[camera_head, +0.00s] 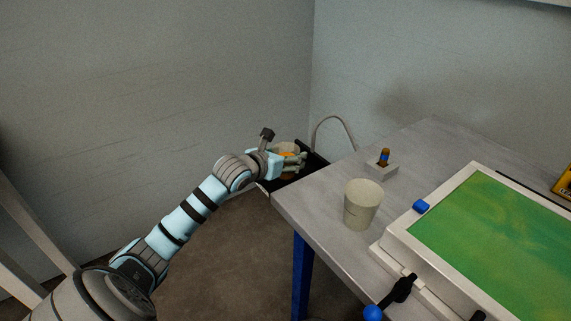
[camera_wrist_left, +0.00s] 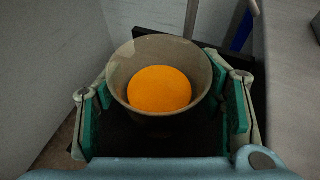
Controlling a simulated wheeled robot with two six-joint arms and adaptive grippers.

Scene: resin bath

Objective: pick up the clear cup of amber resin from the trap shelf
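The clear cup of amber resin (camera_head: 286,147) is at the dark trap shelf (camera_head: 316,164) beyond the table's far left corner. In the left wrist view the cup (camera_wrist_left: 118,75) is upright, with a round orange surface inside. My left gripper (camera_head: 292,160) is at the cup, its fingers on either side of it. In the left wrist view the green-padded fingers (camera_wrist_left: 162,105) stand wide, with room beside the cup's lower wall; contact near the rim is unclear. The cup's base is hidden. My right gripper is not in view.
A pale empty-looking cup (camera_head: 362,207) stands on the grey table (camera_head: 325,205). Behind it is a small block (camera_head: 381,170) with a brown-and-blue piece. A framed green bath (camera_head: 495,245) fills the right side. A grey hose (camera_head: 335,120) arches behind the shelf.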

